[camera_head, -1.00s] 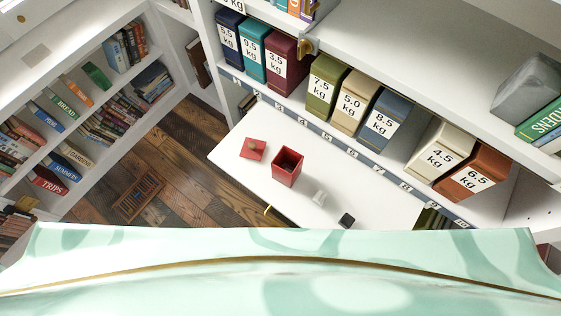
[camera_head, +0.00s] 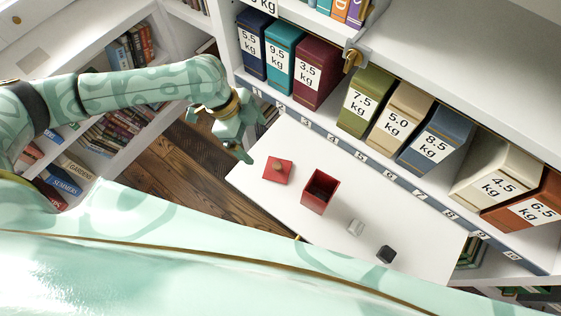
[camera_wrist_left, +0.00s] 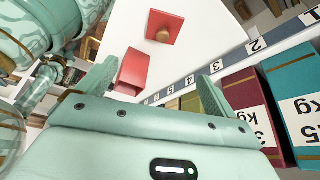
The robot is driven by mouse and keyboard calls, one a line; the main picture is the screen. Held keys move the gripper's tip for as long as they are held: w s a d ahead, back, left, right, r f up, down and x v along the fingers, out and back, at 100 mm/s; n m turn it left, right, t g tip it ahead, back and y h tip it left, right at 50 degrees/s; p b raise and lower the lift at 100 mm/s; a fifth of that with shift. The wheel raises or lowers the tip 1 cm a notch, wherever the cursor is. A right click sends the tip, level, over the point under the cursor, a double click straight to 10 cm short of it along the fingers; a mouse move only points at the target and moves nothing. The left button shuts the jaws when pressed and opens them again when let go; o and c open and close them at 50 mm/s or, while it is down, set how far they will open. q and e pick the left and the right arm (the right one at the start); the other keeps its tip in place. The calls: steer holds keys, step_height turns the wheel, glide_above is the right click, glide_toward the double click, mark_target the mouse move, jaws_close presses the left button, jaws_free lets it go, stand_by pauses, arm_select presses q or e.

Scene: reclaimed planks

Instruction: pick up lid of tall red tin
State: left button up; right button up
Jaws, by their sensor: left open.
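The red lid (camera_head: 278,170) with a round wooden knob lies flat on the white table, left of the open tall red tin (camera_head: 319,192). In the left wrist view the lid (camera_wrist_left: 164,27) lies beyond the tin (camera_wrist_left: 132,70), in the upper middle. My left gripper (camera_head: 247,140) is open and empty, to the upper left of the lid and apart from it. In the left wrist view its two fingers (camera_wrist_left: 154,84) stand wide apart with nothing between them. My right gripper is not in view.
The tabletop around the lid is clear.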

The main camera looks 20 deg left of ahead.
mark_target(277, 165)
arm_select(q)
steer(key=b+x, duration=0.1)
steer(key=x, duration=0.2)
steer(key=b+x, duration=0.2)
steer(key=x, duration=0.2)
steer(key=b+x, duration=0.1)
steer(key=x, duration=0.3)
steer(key=shift+a+f, duration=0.35)
steer(key=shift+f, duration=0.05)
steer(key=b+x, duration=0.3)
steer(key=x, duration=0.2)
steer(key=shift+w+f, duration=0.15)
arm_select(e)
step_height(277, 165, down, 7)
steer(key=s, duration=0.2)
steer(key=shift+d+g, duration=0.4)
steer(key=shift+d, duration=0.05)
arm_select(q)
steer(key=shift+r, duration=0.2)
steer(key=c, duration=1.2)
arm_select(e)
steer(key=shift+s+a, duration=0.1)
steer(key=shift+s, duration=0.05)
